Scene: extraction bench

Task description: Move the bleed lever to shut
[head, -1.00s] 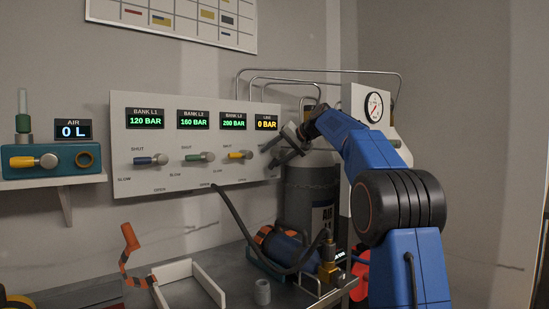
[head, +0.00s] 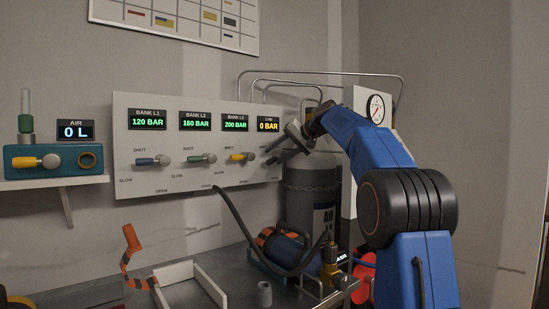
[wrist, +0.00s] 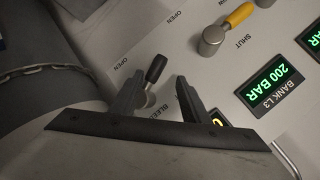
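The bleed lever shows in the wrist view as a short black handle (wrist: 155,69) on a round metal pivot. It points up in that picture, a little to the right of the OPEN label (wrist: 120,63). The word BLEED is partly covered by my gripper. My gripper (wrist: 160,79) is open, with one dark finger on each side of the handle; I cannot tell whether either touches it. In the head view my gripper (head: 285,145) is at the right end of the white valve panel (head: 245,192), where the bleed lever is mostly hidden.
The LINE display (head: 268,125) reads 0 BAR. A grey cylinder (head: 305,205) stands just below my gripper, and a pressure gauge (head: 375,107) is to the right.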

